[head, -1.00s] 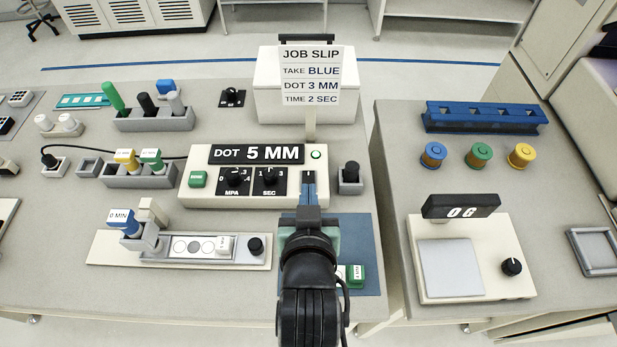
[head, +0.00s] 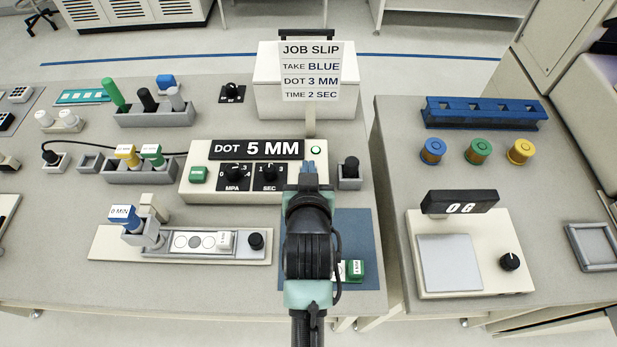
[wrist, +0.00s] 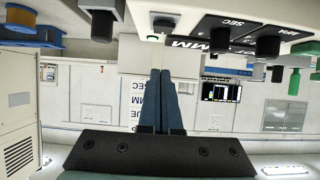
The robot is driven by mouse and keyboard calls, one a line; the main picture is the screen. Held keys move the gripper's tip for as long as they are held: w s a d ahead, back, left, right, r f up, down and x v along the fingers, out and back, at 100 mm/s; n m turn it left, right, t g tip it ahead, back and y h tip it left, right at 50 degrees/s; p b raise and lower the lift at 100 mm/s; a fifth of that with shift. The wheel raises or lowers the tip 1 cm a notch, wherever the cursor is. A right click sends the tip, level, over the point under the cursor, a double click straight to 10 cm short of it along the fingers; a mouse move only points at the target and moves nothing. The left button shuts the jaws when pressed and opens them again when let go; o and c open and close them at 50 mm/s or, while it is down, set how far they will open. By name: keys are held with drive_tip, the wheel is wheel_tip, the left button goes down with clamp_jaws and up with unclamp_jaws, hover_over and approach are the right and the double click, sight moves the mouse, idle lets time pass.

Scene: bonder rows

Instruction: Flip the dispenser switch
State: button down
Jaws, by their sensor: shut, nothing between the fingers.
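The dispenser (head: 240,187) is a cream box with a black display reading DOT 5 MM, a green button, MPA and SEC knobs and a green lamp (head: 316,151). My gripper (head: 308,168) is shut and empty, in front of the dispenser's right end below the lamp. It covers that part of the panel, so the switch is hidden in the head view. In the wrist view the two fingers (wrist: 167,75) are together. A small dark piece (wrist: 164,26), perhaps the switch, shows beyond their tips, with the SEC knob (wrist: 218,38) to its right. Contact cannot be told.
A black knob on a grey block (head: 350,172) stands close right of the dispenser. The job slip (head: 311,70) rises behind it. A slide tray (head: 190,245) lies in front left, a blue mat (head: 355,235) under my arm. A scale (head: 455,262) is on the right bench.

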drive_tip(key=f, duration=0.1)
drive_tip(key=w+f, duration=0.1)
drive_tip(key=f, duration=0.1)
drive_tip(key=shift+f, duration=0.1)
drive_tip(key=shift+s+f, duration=0.25)
drive_tip(key=shift+f, duration=0.5)
drive_tip(key=shift+f, duration=0.1)
drive_tip(key=shift+s+f, duration=0.2)
drive_tip(key=shift+f, duration=0.35)
drive_tip(key=shift+r, duration=0.25)
drive_tip(key=shift+r+p, duration=0.7)
drive_tip(key=shift+r, duration=0.05)
